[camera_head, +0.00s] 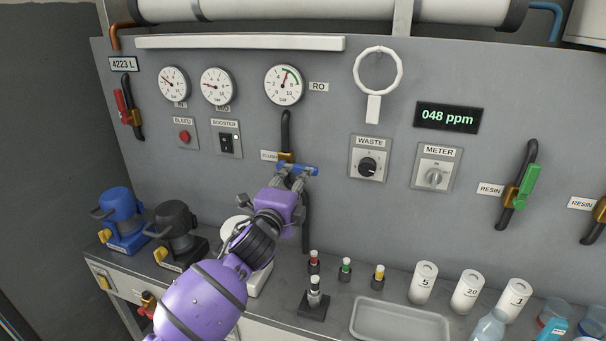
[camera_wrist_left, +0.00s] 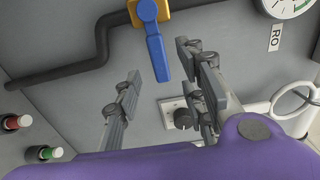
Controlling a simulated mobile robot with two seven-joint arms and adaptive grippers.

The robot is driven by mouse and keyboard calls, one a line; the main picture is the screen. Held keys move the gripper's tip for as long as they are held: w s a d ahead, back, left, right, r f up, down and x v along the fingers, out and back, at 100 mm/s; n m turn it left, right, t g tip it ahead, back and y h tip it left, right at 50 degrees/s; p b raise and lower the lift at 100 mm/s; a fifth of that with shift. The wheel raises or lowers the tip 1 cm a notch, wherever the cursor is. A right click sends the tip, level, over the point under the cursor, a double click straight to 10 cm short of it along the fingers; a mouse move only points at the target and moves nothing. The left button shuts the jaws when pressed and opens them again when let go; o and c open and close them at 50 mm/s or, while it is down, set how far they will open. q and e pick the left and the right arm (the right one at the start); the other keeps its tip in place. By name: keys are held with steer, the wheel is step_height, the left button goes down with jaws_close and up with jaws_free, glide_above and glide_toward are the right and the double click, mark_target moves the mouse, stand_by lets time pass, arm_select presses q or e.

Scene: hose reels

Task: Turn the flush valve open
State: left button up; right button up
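The flush valve has a blue lever handle (camera_head: 297,169) on a brass body (camera_head: 285,157), set in a dark vertical pipe beside a FLUSH label. The handle lies roughly level, crosswise to the pipe, pointing right. In the left wrist view the blue handle (camera_wrist_left: 156,50) also shows, with its free end between the two fingers. My left gripper (camera_head: 293,179) is at the handle from below, its fingers apart. In the left wrist view the left gripper (camera_wrist_left: 161,78) is open, with a gap on both sides of the handle. My right gripper is not in view.
A BOOSTER switch (camera_head: 226,142) is left of the valve and a WASTE knob (camera_head: 367,166) right of it. A white ring on a stem (camera_head: 377,85) hangs above the knob. Small bottles and a tray (camera_head: 400,321) stand on the bench below.

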mark_target(297, 168)
arm_select(q)
steer(key=x, duration=0.5)
steer(key=shift+w+d, duration=0.1)
steer(key=shift+w, duration=0.25)
jaws_close()
